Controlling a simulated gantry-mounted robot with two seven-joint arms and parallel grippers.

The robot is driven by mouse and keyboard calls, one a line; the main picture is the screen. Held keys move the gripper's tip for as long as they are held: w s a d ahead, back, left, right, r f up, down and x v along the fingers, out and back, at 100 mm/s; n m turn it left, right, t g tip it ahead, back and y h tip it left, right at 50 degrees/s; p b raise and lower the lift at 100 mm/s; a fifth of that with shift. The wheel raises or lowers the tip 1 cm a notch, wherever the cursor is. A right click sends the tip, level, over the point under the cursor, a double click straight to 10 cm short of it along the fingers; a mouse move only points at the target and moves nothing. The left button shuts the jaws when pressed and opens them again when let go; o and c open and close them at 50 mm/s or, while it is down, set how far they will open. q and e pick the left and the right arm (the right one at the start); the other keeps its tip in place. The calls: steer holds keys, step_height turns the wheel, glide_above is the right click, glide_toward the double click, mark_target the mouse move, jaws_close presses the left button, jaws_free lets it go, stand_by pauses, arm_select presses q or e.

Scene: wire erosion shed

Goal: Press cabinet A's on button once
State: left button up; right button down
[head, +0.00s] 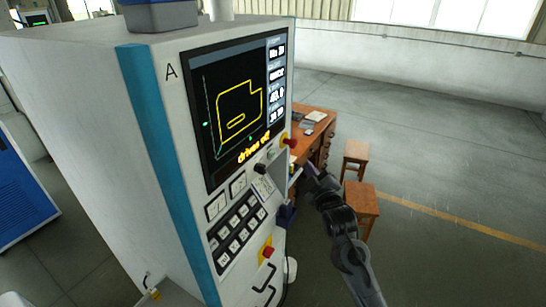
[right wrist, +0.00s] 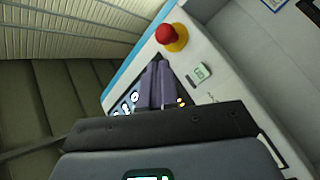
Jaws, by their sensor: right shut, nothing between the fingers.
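Cabinet A (head: 160,130) is a tall pale box with a teal edge stripe and the letter A. Its screen (head: 232,105) reads "drives off". Below the screen's right end are a black knob (head: 260,168) and a small greenish control (head: 271,155); I cannot read any on label. A red mushroom button (head: 289,141) is at the panel's right edge; the right wrist view shows a red mushroom button on yellow (right wrist: 172,38). My right gripper (head: 308,174) is shut and empty, close to the panel's right side. Its fingers also show in the right wrist view (right wrist: 158,68); contact is unclear. My left gripper is not in view.
A keypad (head: 237,233) and a lower red button on yellow (head: 267,252) are on the same panel. A greenish-white square (right wrist: 201,73) shows near the fingers in the right wrist view. A wooden desk (head: 318,130) and stools (head: 357,155) stand behind; floor at right is open.

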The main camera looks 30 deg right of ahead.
mark_target(272, 155)
steer(key=shift+w+a, duration=0.1)
steer(key=shift+w, duration=0.05)
steer(key=w+a+b, duration=0.2)
steer(key=w+a, duration=0.2)
steer(key=w, duration=0.3)
steer(key=shift+w, duration=0.3)
stand_by(0.6)
steer(key=shift+d, duration=0.1)
stand_by(0.6)
stand_by(0.7)
steer(key=shift+w, duration=0.15)
